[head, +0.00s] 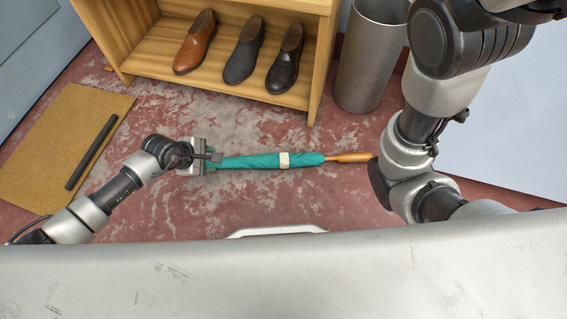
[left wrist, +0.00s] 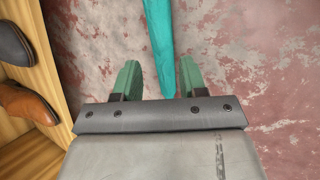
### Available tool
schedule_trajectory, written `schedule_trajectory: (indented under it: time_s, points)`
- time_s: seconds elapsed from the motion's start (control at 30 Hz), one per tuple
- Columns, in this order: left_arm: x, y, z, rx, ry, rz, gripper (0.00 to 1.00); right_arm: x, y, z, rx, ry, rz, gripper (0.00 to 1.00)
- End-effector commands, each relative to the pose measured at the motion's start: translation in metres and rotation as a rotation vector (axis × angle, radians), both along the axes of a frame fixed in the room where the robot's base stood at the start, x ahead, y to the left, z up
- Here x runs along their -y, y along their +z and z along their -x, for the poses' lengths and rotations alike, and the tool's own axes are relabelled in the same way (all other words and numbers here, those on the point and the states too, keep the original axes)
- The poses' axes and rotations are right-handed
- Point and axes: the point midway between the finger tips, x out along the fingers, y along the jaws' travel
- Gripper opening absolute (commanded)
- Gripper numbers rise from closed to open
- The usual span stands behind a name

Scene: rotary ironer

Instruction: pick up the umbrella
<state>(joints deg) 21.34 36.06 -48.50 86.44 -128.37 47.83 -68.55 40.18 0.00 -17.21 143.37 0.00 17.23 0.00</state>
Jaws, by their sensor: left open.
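A furled teal umbrella (head: 250,161) lies on the floor, with a pale strap (head: 284,160) round it and a wooden handle (head: 349,157) pointing right. My left gripper (head: 212,157) is at its left, tip end. In the left wrist view the umbrella (left wrist: 161,35) runs down between the two green fingers of my left gripper (left wrist: 158,66), which stand apart with gaps on both sides. I cannot tell how far the fingers are above the floor. My right arm shows at the right in the head view, but its gripper is out of view.
A wooden shoe rack (head: 226,93) with three shoes stands behind the umbrella. A grey metal bin (head: 370,60) stands right of it. A tan mat (head: 60,140) with a dark bar (head: 91,153) lies at the left. The floor around the umbrella is mostly clear.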

Motion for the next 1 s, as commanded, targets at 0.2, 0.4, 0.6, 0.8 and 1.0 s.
schedule_trajectory:
  time_s: [0.2,0.4,0.6,0.8,1.0]
  points:
    - [0.014,-0.033,-0.011,0.001,0.002,0.003,0.42,0.0,-0.028,-0.001,-0.003,-0.001,0.001,0.51]
    - [0.018,-0.039,-0.014,-0.001,0.002,0.004,0.42,0.0,-0.034,-0.001,-0.003,-0.001,0.001,0.51]
    - [0.024,-0.056,-0.019,-0.001,0.003,0.004,0.42,0.0,-0.056,-0.001,-0.003,-0.001,0.001,0.51]
    - [0.033,-0.077,-0.027,-0.001,0.003,0.004,0.42,0.0,-0.081,-0.001,-0.002,0.0,0.0,0.51]
    - [0.038,-0.08,-0.031,-0.001,0.003,0.004,0.42,0.0,-0.085,-0.001,-0.003,-0.001,0.001,0.51]
